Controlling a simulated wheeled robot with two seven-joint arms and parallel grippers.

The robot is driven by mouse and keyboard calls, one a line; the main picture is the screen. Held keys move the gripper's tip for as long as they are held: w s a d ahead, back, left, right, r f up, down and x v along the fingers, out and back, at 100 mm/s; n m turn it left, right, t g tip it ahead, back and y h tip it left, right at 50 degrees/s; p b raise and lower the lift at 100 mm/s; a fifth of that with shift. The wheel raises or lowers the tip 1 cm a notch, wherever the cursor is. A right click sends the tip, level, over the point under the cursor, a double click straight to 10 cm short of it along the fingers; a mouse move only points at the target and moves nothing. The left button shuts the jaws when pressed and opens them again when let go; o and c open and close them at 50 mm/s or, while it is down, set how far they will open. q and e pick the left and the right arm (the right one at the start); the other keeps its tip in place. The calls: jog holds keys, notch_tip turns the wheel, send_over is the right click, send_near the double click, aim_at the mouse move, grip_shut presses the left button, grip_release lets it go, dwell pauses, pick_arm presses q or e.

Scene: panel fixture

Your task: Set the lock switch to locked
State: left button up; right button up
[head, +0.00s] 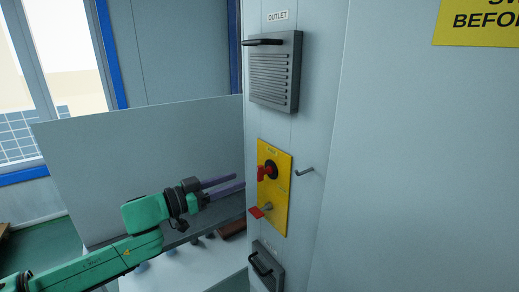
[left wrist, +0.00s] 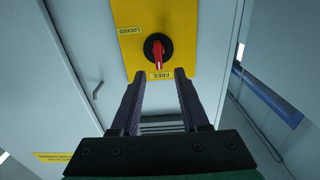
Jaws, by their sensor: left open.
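The lock switch (head: 267,171) is a red handle on a round black base, mounted on a yellow plate (head: 280,205) on the grey cabinet. In the left wrist view the red handle (left wrist: 157,51) lines up with the FREE label (left wrist: 161,76); the LOCKED label (left wrist: 132,29) is off to the upper left. My left gripper (head: 239,184) is open, its two dark purple fingers pointing at the plate, just left of it in the head view. In the left wrist view the open fingertips (left wrist: 165,73) lie below the switch, apart from it, with nothing between them.
A red-tipped part (head: 259,212) sticks out from the lower plate. A grey hook (head: 305,170) juts out right of it. A louvred outlet cover (head: 275,72) is above and a black handle (head: 260,265) below. A grey panel (head: 150,150) stands behind my left arm.

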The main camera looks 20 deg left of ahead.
aim_at(258, 173)
pick_arm(q)
jog(key=w+d+p, duration=0.1)
jog(key=w+d+r+p, duration=0.1)
jog(key=w+d, duration=0.1)
jog(key=shift+r+p, duration=0.1)
jog(key=shift+p, duration=0.3)
jog(key=w+d, duration=0.1)
jog(key=w, duration=0.1)
jog(key=w+d+f, duration=0.1)
jog(key=w+d, duration=0.1)
jog(key=shift+f, duration=0.15)
jog(key=shift+s, duration=0.1)
grip_shut()
pick_arm(e)
notch_tip(258, 173, up, 5)
jog(key=shift+w+d+f, duration=0.1)
jog(key=shift+w, duration=0.05)
